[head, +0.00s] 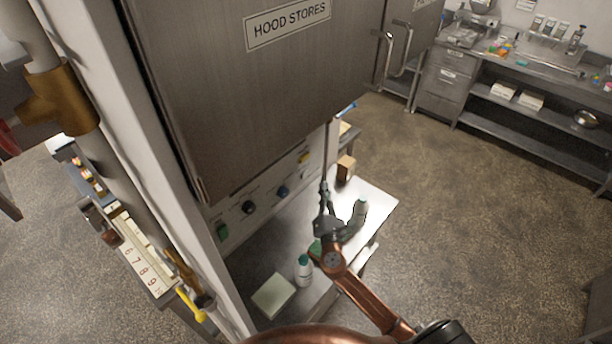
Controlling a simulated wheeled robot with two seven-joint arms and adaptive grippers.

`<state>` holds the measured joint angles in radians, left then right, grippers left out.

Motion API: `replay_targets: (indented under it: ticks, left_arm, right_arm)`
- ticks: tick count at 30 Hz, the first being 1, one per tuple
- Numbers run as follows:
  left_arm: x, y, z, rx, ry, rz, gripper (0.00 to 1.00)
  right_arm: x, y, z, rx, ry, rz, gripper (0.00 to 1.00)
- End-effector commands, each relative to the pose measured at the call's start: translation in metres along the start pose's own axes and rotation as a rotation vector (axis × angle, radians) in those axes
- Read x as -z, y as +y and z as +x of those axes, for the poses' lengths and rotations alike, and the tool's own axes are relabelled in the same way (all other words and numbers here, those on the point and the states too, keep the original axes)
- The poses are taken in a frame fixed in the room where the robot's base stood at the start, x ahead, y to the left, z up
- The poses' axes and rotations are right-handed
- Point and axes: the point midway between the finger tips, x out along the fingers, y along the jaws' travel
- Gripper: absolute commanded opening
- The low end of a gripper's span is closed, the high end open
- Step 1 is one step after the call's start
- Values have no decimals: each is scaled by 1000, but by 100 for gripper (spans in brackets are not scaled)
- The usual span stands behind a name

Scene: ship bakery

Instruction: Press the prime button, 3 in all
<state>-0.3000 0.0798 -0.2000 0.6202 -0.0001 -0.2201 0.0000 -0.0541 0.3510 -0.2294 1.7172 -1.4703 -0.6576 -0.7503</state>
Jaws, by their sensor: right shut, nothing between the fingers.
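A control panel is set in the wall under the hood cabinet. It carries a green button (222,231), a black knob (249,207), a blue control (283,191) and a yellow piece (304,157). Their labels are too small to read, so I cannot tell which one is the prime button. My right gripper (323,188) is shut and empty, pointing up and away above the steel counter, to the right of the blue control. A thin upright rod shows beyond its tips; I cannot tell what it belongs to. My left gripper is out of view.
The hood stores cabinet (250,90) overhangs the panel. Open floor lies right.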

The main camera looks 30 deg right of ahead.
Motion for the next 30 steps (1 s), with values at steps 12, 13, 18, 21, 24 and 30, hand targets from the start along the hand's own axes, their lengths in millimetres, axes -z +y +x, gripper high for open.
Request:
replay_targets:
  ticks: [12,13,18,21,24,30]
  left_arm:
    - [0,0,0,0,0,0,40]
    - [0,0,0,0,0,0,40]
    - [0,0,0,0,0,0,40]
    - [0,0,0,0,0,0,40]
    - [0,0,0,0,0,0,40]
    - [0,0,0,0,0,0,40]
  right_arm:
    - [0,0,0,0,0,0,0]
    - [0,0,0,0,0,0,0]
    - [0,0,0,0,0,0,0]
    - [0,0,0,0,0,0,0]
    - [-2,-4,-2,14,-2,23,0]
    - [-23,-58,-31,214,-26,355,0]
